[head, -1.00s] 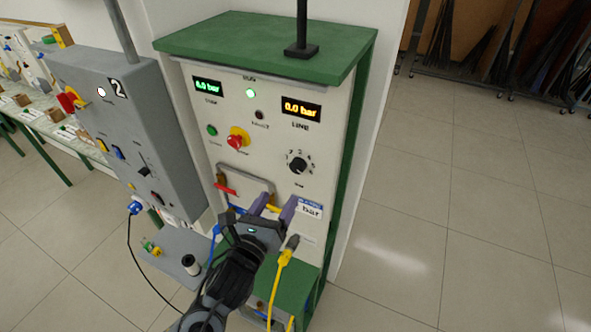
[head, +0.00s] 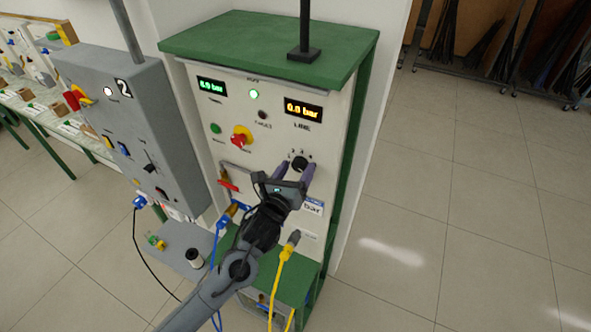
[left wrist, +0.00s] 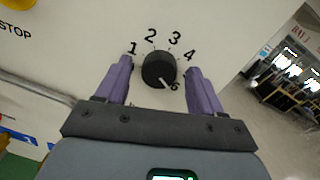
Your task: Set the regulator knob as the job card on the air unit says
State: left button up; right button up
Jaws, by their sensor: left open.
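The black regulator knob (head: 299,163) sits on the front of the white-panelled air unit (head: 225,109). In the left wrist view the knob (left wrist: 157,69) has numbers 1, 2, 3, 4 and 6 around it. Its white mark points down and right, near the 6. My left gripper (head: 296,167) is open, its purple fingers on either side of the knob; I cannot tell whether they touch it. The job card (head: 313,207) below reads "bar"; its rest is hidden or too small to read. My right gripper is not in view.
The orange display (head: 303,110) reads about 0.0 bar. A red knob (head: 241,139) on yellow sits left of the regulator. A grey box (head: 130,130) marked 2 stands at the left. A yellow hose (head: 281,272) hangs below. The floor at the right is clear.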

pick_arm(q)
jog(key=c, duration=1.1)
jog(key=shift+o, duration=0.2)
